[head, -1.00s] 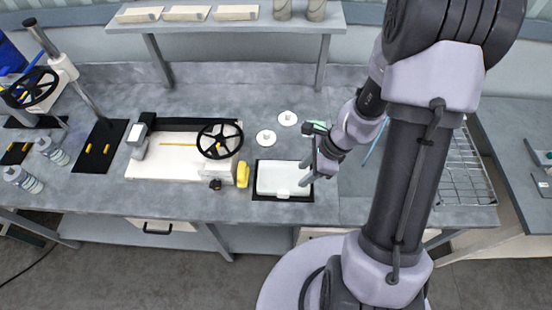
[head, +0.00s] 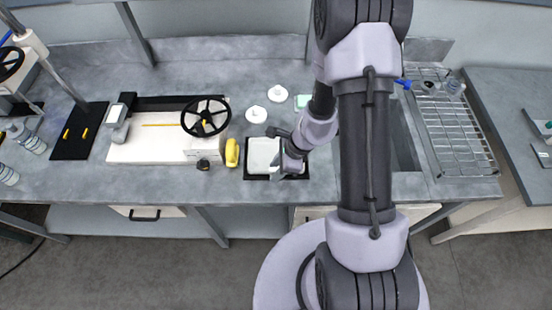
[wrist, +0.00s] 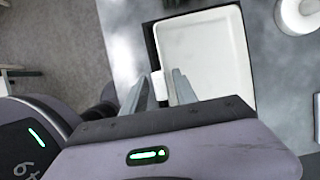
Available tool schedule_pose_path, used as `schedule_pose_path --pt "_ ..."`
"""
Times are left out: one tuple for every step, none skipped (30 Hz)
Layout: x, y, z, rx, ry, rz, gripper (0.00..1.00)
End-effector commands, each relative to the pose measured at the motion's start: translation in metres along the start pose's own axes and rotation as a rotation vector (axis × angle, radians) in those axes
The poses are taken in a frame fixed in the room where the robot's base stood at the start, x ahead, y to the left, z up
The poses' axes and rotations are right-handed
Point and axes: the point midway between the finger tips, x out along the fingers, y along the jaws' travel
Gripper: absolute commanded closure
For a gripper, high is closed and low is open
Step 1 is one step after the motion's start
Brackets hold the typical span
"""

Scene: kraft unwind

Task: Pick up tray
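The white tray (head: 261,153) lies flat on a dark mat on the grey bench in the head view. It fills the upper middle of the wrist view (wrist: 208,62), with a small tab (wrist: 159,86) on its near-left edge. My gripper (head: 278,171) is at the tray's front edge. In the wrist view my gripper (wrist: 160,78) has its two fingers apart, one on either side of the tab. I cannot tell whether either finger touches it.
A yellow object (head: 232,153) and a cream machine with a black handwheel (head: 205,117) stand left of the tray. Two white discs (head: 256,114) lie behind it. A sink and a wire rack (head: 458,135) are to the right.

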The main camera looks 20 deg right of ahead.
Motion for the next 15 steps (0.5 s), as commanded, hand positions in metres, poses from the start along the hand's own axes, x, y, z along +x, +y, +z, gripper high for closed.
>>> schedule_pose_path --pt "-0.0001 0.0 0.0 0.0 0.0 0.0 0.78" --pt "-0.0001 0.0 0.0 0.0 0.0 0.0 0.84" --pt "-0.0001 0.0 0.0 0.0 0.0 0.0 0.92" --pt "-0.0002 0.0 0.0 0.0 0.0 0.0 0.97" --pt "-0.0002 0.0 0.0 0.0 0.0 0.0 1.0" --pt "-0.0002 0.0 0.0 0.0 0.0 0.0 1.0" --pt "-0.0002 0.0 0.0 0.0 0.0 0.0 1.0" --pt "-0.0002 0.0 0.0 0.0 0.0 0.0 1.0" --pt "-0.0002 0.0 0.0 0.0 0.0 0.0 1.0" --pt "-0.0002 0.0 0.0 0.0 0.0 0.0 1.0" --pt "-0.0003 -0.0002 0.0001 0.0 0.0 0.0 1.0" --pt "-0.0003 -0.0002 0.0001 0.0 0.0 0.0 1.0" --pt "-0.0003 -0.0002 0.0001 0.0 0.0 0.0 1.0" --pt "-0.0003 -0.0001 0.0001 0.0 0.0 0.0 1.0" --pt "-0.0003 -0.0002 0.0001 0.0 0.0 0.0 1.0"
